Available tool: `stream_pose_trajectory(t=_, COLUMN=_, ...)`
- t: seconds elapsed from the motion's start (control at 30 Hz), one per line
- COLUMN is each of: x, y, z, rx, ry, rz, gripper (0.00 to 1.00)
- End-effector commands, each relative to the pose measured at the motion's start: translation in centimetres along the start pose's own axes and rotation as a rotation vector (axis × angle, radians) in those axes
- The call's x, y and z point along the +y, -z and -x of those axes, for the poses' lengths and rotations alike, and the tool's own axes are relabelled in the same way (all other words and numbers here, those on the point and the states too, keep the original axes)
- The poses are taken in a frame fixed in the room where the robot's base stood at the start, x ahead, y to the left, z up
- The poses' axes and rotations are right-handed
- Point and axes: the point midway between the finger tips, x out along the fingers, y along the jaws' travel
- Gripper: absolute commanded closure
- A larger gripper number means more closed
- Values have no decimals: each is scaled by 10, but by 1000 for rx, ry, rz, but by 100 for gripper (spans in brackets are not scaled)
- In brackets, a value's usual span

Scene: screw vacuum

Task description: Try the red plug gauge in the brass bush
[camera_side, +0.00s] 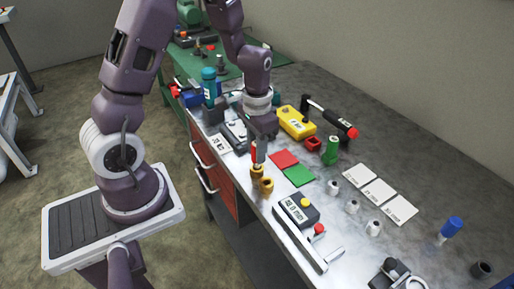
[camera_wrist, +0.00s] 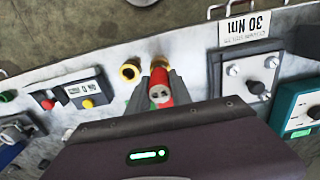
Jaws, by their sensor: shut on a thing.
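My gripper (camera_side: 259,153) is shut on the red plug gauge (camera_side: 253,151), which points downward. In the wrist view the gauge (camera_wrist: 160,88) sits between the two grey fingers. Two brass pieces stand near the bench's front edge. One brass bush (camera_side: 257,171) is right below the gauge; the other brass piece (camera_side: 266,187) stands just beside it. In the wrist view one brass ring (camera_wrist: 129,71) shows its open bore, and the other (camera_wrist: 158,61) is mostly hidden by the gauge and fingers. I cannot tell whether the gauge's tip is inside the bush or above it.
A red card (camera_side: 283,159) and a green card (camera_side: 299,175) lie to the right. A green-handled piece (camera_side: 331,152), a yellow box (camera_side: 296,122) and a grey display box (camera_side: 297,208) stand nearby. Several small metal pieces and white labels (camera_side: 378,191) lie farther right.

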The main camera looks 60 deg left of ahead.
Motion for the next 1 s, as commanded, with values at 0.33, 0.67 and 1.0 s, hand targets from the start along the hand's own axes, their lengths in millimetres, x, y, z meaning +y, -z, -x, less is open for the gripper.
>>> stream_pose_trajectory(t=0.33, x=0, y=0, z=-6, rx=0, ry=0, rz=0, gripper=100)
stream_pose_trajectory(t=0.67, x=0, y=0, z=-10, rx=0, ry=0, rz=0, gripper=100)
stream_pose_trajectory(t=1.0, x=0, y=0, z=-16, rx=-1, ry=0, rz=0, gripper=100)
